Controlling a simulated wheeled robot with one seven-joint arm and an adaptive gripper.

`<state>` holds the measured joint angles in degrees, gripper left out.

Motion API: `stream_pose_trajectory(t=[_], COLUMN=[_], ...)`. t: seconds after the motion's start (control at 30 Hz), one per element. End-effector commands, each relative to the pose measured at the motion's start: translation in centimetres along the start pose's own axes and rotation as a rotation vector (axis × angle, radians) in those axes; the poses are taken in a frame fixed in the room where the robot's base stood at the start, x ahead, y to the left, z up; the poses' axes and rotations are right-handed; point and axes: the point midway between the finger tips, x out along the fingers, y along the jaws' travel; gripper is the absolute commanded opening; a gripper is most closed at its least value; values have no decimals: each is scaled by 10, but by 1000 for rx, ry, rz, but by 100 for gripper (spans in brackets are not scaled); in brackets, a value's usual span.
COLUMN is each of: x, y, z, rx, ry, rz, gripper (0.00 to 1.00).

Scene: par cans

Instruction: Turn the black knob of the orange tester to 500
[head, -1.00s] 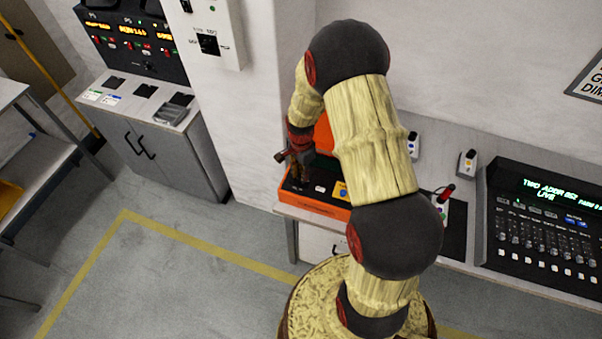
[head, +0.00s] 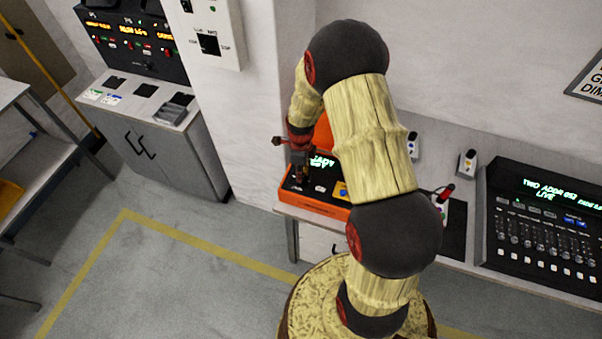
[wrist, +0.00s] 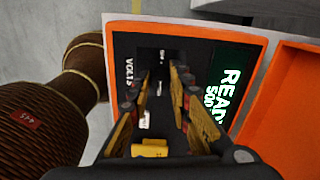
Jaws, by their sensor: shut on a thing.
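The orange tester (head: 318,207) sits on the bench, its lid raised behind my arm. In the wrist view its orange rim (wrist: 190,32) frames a black panel lettered VOLTS. The green display (wrist: 222,95) shows "READ", cut off, with a second line that looks like 500. My gripper (head: 300,180) points down at the left part of the panel. In the wrist view its fingers (wrist: 160,82) are closed in around the black knob, which is almost wholly hidden between them. I cannot read the knob's pointer. A yellow label (wrist: 150,148) lies below the fingers.
A lighting desk (head: 540,225) stands at the right of the bench, with a red-handled item (head: 447,193) beside the tester. A wall pillar (head: 245,110) rises close to the left. The floor (head: 180,285) in front is clear.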

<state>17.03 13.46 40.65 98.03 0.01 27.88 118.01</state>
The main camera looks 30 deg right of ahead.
Motion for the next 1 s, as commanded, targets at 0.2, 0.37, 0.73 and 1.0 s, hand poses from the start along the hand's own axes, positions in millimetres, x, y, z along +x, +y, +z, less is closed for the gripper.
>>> stream_pose_trajectory(t=[0.2,0.37,0.73,1.0], x=[1,1,1,0], y=[0,0,0,0], z=[0,0,0,0], rx=[92,125,138,138], ry=[0,0,0,0], rz=[0,0,0,0], gripper=[0,0,0,29])
